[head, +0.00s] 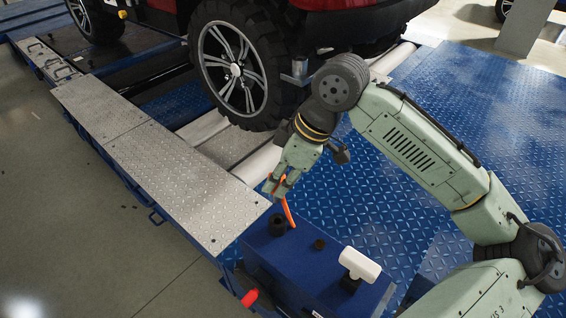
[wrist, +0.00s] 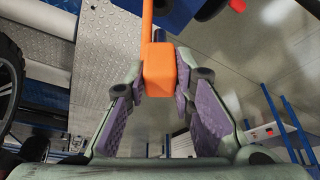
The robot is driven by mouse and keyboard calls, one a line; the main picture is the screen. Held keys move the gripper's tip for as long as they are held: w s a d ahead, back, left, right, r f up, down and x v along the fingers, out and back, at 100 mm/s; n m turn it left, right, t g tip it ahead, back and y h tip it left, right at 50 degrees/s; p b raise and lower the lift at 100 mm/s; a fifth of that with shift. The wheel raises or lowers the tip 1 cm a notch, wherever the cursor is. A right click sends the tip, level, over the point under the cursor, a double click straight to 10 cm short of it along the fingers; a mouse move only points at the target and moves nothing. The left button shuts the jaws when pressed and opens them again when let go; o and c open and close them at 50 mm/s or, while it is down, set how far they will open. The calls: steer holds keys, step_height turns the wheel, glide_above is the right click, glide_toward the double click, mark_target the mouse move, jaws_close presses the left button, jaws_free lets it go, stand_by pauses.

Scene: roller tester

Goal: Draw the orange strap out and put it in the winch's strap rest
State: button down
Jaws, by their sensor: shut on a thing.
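The orange strap (head: 288,212) runs as a thin band from my gripper (head: 276,184) down towards the top of the blue winch housing (head: 310,270). My gripper is shut on the strap's orange end block, a little above the housing. In the wrist view the block (wrist: 159,72) sits between the fingertips of my gripper (wrist: 160,82), and the thin band (wrist: 147,20) leads away from it to the top edge. A black ring-shaped fitting (head: 277,224) and a smaller black one (head: 319,244) are on the housing top. I cannot tell which part is the strap rest.
A white T-shaped piece (head: 360,264) stands on the housing, and a red grip (head: 250,298) sticks out at its left. The vehicle's wheel (head: 235,65) stands close behind my gripper. Blue tread plate (head: 400,190) is open to the right; a metal ramp (head: 175,180) lies left.

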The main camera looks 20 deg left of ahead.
mark_target(279, 202)
steer(key=shift+a+r+p, duration=0.1)
steer(key=shift+p, duration=0.3)
steer(key=shift+f+b, duration=2.05)
steer(key=shift+f, duration=1)
steer(key=shift+f, duration=0.2)
steer(key=shift+f+b, duration=1.45)
steer(key=shift+f, duration=0.95)
steer(key=c, duration=1.3)
jaws_free()
steer(key=shift+r, duration=0.1)
